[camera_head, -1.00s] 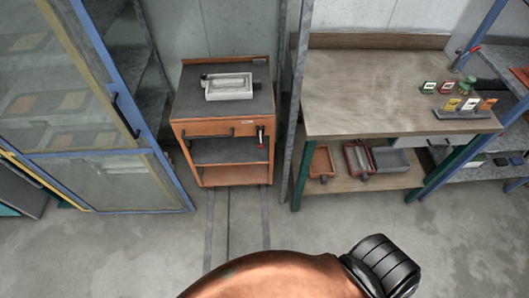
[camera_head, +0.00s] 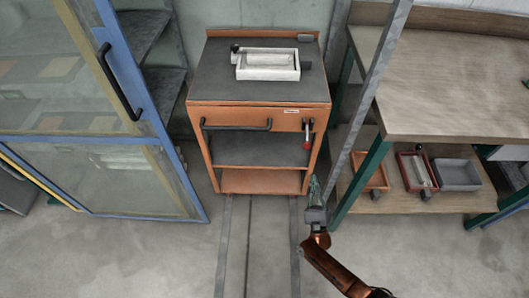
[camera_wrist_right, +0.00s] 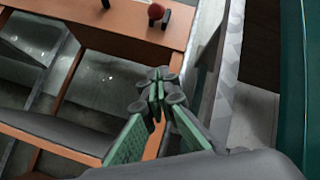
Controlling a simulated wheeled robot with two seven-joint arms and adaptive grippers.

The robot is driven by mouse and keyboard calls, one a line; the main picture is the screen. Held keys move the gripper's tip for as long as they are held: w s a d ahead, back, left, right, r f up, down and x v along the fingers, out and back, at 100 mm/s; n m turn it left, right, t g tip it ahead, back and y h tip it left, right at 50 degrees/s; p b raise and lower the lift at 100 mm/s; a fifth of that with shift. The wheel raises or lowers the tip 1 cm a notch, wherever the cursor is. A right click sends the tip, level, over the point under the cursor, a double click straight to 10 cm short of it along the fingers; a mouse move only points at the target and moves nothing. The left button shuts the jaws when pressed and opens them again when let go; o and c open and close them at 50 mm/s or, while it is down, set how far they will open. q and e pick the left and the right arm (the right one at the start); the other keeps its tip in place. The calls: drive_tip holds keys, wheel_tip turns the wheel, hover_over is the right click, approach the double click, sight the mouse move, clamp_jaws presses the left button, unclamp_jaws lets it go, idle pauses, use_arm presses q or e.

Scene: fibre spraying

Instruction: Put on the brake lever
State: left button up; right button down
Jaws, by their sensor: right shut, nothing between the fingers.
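The orange cart (camera_head: 258,110) with a dark top stands in the middle of the head view. The brake lever (camera_head: 307,134) is on the right of its front, with its red end pointing down. In the right wrist view the lever's red knob (camera_wrist_right: 156,12) shows at the top edge. My right gripper (camera_head: 314,186) is shut and empty, below the lever and a little to its right, apart from it. In the right wrist view its green fingers (camera_wrist_right: 158,85) meet in front of the cart's lower right side. My left gripper is out of view.
A grey upright post (camera_head: 372,95) stands close to the right of the cart and my gripper. A wooden workbench (camera_head: 455,90) with bins on its lower shelf is further right. A blue-framed glass cabinet (camera_head: 90,110) is at left. The floor before the cart is clear.

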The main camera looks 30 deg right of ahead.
sight(307, 136)
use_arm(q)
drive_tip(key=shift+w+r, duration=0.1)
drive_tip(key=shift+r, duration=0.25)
use_arm(e)
drive_tip(key=shift+d+r+m+h, duration=0.15)
drive_tip(key=shift+r+m+h, duration=0.25)
drive_tip(key=shift+m+h, duration=0.15)
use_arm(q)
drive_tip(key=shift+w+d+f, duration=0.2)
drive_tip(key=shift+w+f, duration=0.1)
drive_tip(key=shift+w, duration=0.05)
use_arm(e)
drive_tip(key=w+r, duration=0.6)
drive_tip(key=r, duration=0.3)
drive_tip(key=shift+r, duration=0.4)
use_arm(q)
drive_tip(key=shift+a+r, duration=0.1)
use_arm(e)
drive_tip(key=shift+d, duration=0.1)
